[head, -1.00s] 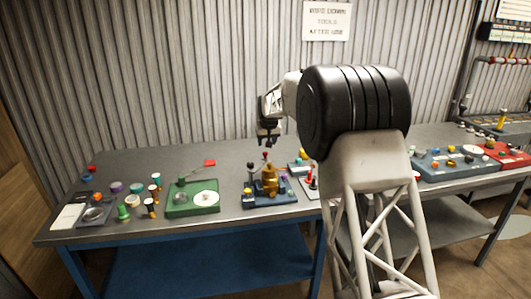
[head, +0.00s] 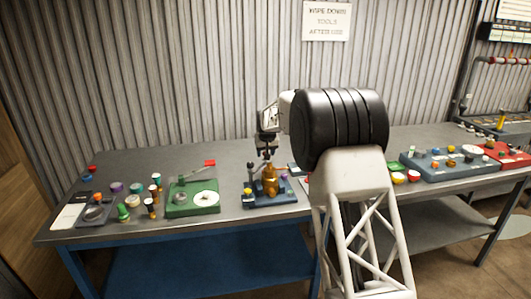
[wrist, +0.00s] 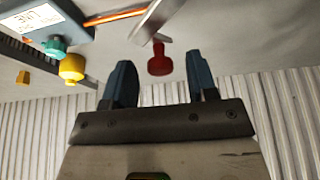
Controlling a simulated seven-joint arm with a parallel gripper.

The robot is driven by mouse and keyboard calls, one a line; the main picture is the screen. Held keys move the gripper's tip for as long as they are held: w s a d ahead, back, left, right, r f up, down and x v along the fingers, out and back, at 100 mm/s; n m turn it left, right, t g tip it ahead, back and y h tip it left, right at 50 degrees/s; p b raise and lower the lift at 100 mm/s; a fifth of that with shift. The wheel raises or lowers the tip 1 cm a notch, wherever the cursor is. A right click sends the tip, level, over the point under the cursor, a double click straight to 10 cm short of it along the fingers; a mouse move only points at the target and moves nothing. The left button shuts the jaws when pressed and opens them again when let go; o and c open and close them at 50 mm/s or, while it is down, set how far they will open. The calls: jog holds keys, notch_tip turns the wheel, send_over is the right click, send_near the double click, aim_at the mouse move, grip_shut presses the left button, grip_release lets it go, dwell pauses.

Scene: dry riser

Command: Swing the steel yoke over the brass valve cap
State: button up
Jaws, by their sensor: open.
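The brass valve (head: 270,182) stands upright on a blue base (head: 284,200) near the bench's front edge; its cap is hard to make out under my gripper. My gripper (head: 267,151) is just above it, pointing down. In the wrist view my gripper (wrist: 160,70) is open and empty. A red knob (wrist: 159,60) shows between its fingers, apart from both; its depth between them is unclear. The knob is at the end of a flat steel bar (wrist: 153,20), apparently part of the yoke, whose remainder is out of frame. In the head view the yoke is too small to trace.
A green unit (head: 180,210) with a white dial stands left of the valve. Several coloured pieces lie farther left. A yellow knob (wrist: 72,68) and a teal knob (wrist: 55,46) are beside the bar in the wrist view. A blue-grey panel (head: 440,165) is at right.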

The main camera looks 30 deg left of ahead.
grip_shut()
dwell(0.3)
jog(key=shift+d, duration=0.15)
jog(key=s+d+m+t+h, duration=0.1)
jog(key=s+d+m+h, duration=0.2)
jog(key=d+m, duration=0.4)
jog(key=shift+s+d+m, duration=0.15)
jog(key=shift+s+m, duration=0.1)
jog(key=shift+m, duration=0.85)
grip_release()
